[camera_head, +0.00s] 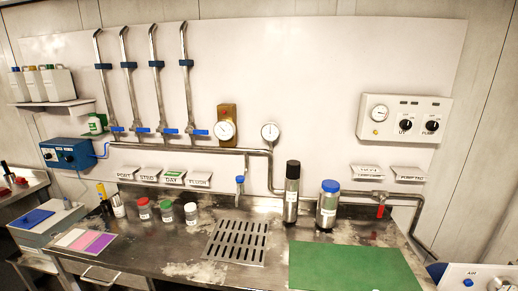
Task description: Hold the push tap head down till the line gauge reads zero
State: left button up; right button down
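A small tap with a blue head (240,180) hangs from the pipe above the slotted drain grate (237,243); it looks like the push tap. A round white gauge (270,131) sits on the pipe at the middle of the back panel. A second gauge (225,130) is mounted on a brass-coloured plate to its left. I cannot tell which is the line gauge, and the needles are too small to read. Neither of my grippers is in view, and nothing touches the tap head.
A black-capped flask (291,194) and a blue-lidded jar (327,206) stand right of the tap. Several small jars (167,211) stand left of the grate. A green mat (352,266) covers the front right. A red-handled valve (380,210) is at right.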

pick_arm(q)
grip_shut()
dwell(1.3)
